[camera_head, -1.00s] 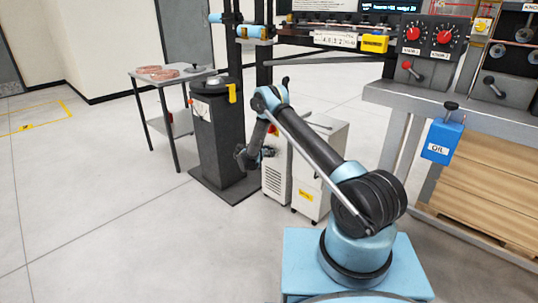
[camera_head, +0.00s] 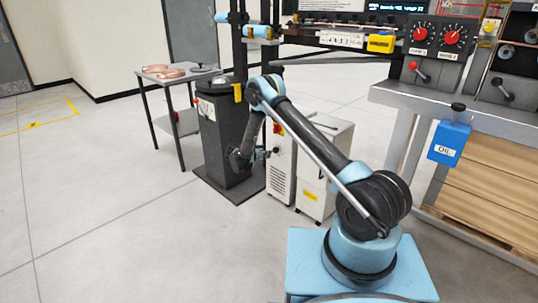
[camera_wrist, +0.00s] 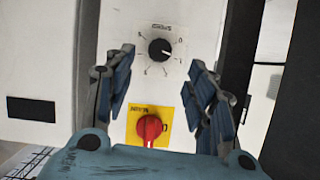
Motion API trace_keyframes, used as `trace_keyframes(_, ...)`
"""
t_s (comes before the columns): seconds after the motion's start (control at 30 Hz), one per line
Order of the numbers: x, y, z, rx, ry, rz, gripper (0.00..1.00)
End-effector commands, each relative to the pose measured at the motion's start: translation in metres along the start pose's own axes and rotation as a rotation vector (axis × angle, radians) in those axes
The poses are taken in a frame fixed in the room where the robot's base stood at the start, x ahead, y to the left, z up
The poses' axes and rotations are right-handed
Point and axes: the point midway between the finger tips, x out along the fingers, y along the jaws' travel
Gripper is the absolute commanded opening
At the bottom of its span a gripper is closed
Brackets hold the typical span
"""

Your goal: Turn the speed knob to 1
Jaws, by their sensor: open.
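The black speed knob (camera_wrist: 159,48) sits on a white panel (camera_wrist: 115,20) in the wrist view, with a printed scale around it and the word SPEED, which appears upside down. My gripper (camera_wrist: 166,75) is open, its two blue-grey fingers on either side of the panel's middle. The knob lies between and beyond the fingertips, and no contact shows. Whether the knob's pointer sits at 1 is too small to tell.
A red rotary switch (camera_wrist: 149,128) on a yellow plate sits close to the knob, between my fingers. In the head view a dark pedestal (camera_head: 222,140) stands left of the cabinet, and a second white cabinet (camera_head: 318,170) stands right of it. Open floor lies in front.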

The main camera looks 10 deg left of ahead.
Motion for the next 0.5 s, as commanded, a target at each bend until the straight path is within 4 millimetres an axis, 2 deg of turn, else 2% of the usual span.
trace_keyframes(0.03,-0.007,-0.001,0.001,-0.001,0.0,-0.002,0.51)
trace_keyframes(0.2,-0.02,0.0,0.0,-0.001,0.0,0.0,0.51)
trace_keyframes(0.5,-0.023,0.0,0.0,-0.001,0.0,0.0,0.51)
